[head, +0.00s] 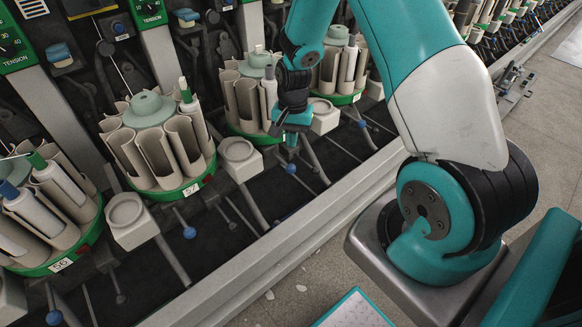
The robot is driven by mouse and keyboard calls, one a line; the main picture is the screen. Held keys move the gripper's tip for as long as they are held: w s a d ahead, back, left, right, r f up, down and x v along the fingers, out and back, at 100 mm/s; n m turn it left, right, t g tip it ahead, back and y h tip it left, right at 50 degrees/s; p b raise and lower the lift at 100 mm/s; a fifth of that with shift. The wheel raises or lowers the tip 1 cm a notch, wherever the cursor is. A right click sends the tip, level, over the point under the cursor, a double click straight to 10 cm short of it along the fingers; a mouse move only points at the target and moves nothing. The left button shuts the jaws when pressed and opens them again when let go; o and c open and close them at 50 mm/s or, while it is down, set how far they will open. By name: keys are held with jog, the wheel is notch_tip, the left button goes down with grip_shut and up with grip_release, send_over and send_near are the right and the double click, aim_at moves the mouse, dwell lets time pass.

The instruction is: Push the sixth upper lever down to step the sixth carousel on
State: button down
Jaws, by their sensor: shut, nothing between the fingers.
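My gripper (291,146) is shut and empty, pointing down in front of the carousel in the middle of the head view. A lever with a blue ball knob (291,168) shows just below the fingertips; I cannot tell whether they touch. The green-based carousel (250,137) behind my gripper holds several beige tubes and is partly hidden by my wrist. Similar levers with blue knobs stand to the left (189,232) and right (362,123). The picture does not show which lever is the sixth.
Carousels labelled 57 (190,189) and 56 (62,263) stand to the left. A long metal rail (300,222) runs along the machine's front. Open floor (300,285) lies before it.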

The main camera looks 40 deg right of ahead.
aim_at(291, 166)
jog(key=f+b, duration=0.6)
jog(key=f, duration=0.1)
jog(key=shift+s+a, duration=0.25)
jog(key=shift+a, duration=0.05)
jog(key=shift+r, duration=0.1)
